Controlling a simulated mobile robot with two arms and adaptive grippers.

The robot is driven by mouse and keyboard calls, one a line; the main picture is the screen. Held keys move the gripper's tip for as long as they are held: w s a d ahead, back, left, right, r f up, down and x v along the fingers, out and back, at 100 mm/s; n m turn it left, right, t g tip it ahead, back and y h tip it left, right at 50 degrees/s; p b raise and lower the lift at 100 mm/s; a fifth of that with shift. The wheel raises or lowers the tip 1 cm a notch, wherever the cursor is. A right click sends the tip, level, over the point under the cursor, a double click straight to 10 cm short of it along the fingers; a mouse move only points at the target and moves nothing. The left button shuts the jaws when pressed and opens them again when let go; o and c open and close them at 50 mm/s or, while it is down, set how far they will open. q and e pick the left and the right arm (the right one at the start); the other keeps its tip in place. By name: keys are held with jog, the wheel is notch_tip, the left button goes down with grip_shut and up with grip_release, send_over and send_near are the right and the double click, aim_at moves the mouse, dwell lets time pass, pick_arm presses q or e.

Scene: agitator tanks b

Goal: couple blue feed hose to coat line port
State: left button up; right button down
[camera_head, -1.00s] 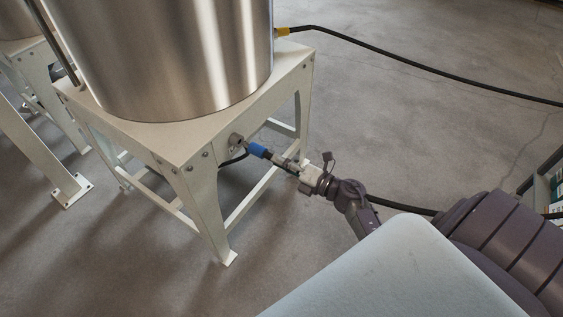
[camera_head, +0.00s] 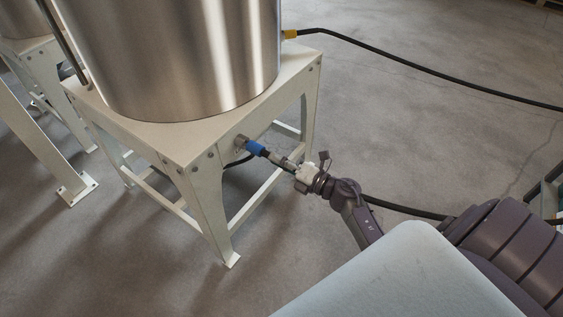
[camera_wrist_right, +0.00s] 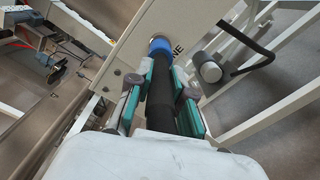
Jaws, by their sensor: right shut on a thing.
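The blue feed hose has a blue end collar (camera_head: 254,148) and a black body. My right gripper (camera_head: 284,163) is shut on the black part just behind the collar. The coat line port is a grey fitting (camera_head: 241,142) on the front frame of the cream tank stand. The collar lies against the port or very close to it, roughly in line; I cannot tell whether it is seated. In the right wrist view the collar (camera_wrist_right: 160,46) meets the cream frame beside partly hidden lettering, and teal finger pads flank the black hose (camera_wrist_right: 161,88). My left gripper is not in view.
A steel tank (camera_head: 175,60) stands on the cream stand (camera_head: 205,205). A black hose with a yellow fitting (camera_head: 290,34) runs off to the right. In the right wrist view a grey stub (camera_wrist_right: 209,71) with a black loop is beside the collar. Floor to the right is mostly clear.

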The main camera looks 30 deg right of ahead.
jog(key=shift+w+a, duration=0.2)
jog(key=shift+w, duration=0.3)
jog(key=c, duration=1)
grip_release()
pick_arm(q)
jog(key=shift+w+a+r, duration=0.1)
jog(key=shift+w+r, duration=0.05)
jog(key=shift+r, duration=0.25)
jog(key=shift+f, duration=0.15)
pick_arm(e)
jog(key=shift+s, duration=0.1)
